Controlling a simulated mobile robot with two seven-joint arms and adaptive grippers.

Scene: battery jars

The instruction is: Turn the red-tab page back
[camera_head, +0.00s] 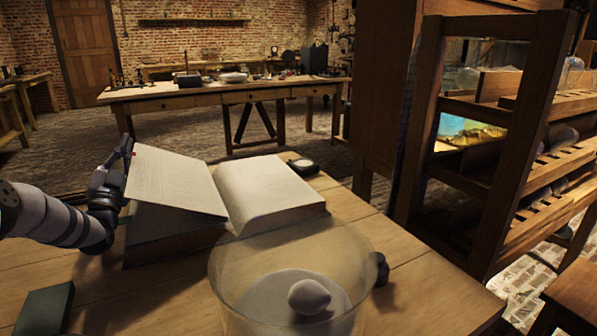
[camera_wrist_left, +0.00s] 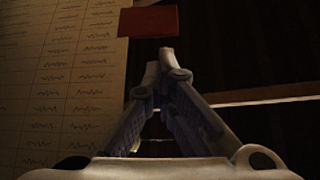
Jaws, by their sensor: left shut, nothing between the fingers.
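A thick open book (camera_head: 270,190) lies on the wooden table. Its left leaf (camera_head: 175,180) slopes up toward the left, with its outer edge raised beside my left gripper (camera_head: 127,150). In the left wrist view, the printed page (camera_wrist_left: 65,80) fills the left side and the red tab (camera_wrist_left: 148,22) sticks out from its edge. My left gripper also shows there (camera_wrist_left: 160,62), its fingertips together just short of the tab, with nothing between them. I cannot make out the tab in the head view. My right gripper is not in view.
A large clear glass jar (camera_head: 235,270) with a pale rounded knob inside (camera_head: 309,296) stands in front of the book. A small dark round object (camera_head: 303,166) lies behind the book. A dark green box (camera_head: 45,308) is at front left. A wooden rack (camera_head: 480,190) stands at right.

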